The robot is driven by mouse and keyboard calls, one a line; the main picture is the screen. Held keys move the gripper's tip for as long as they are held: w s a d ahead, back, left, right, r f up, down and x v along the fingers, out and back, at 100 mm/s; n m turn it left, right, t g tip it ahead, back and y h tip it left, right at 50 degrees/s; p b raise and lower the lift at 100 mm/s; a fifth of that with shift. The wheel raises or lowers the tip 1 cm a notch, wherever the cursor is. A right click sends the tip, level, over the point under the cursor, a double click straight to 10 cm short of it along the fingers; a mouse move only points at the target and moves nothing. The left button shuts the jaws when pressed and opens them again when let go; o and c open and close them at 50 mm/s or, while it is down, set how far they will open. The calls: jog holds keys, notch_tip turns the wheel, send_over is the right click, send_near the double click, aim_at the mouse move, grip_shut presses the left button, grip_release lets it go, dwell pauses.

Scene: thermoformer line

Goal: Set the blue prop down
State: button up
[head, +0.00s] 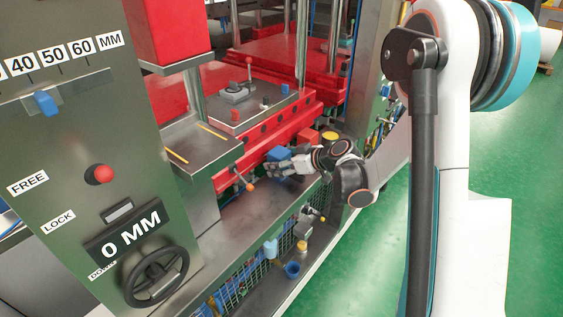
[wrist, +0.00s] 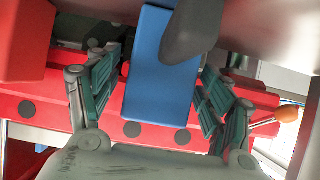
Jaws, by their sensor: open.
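The blue prop (head: 279,154) is a blue block beside the front of the red press bed, at the tips of my gripper (head: 279,168) in the head view. In the wrist view the blue prop (wrist: 160,85) stands out between the two green-padded fingers of my gripper (wrist: 161,78). The fingers are open, with a visible gap on each side of the block. A dark rounded shape covers part of its upper right. What the block rests on is hidden from me.
The red press bed (head: 285,117) runs close behind my gripper. An orange-knobbed lever (head: 250,187) is left of it; its orange knob also shows at right in the wrist view (wrist: 287,114). Green floor (head: 380,250) lies open at right.

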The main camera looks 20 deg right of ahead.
jog(key=v, duration=1.2)
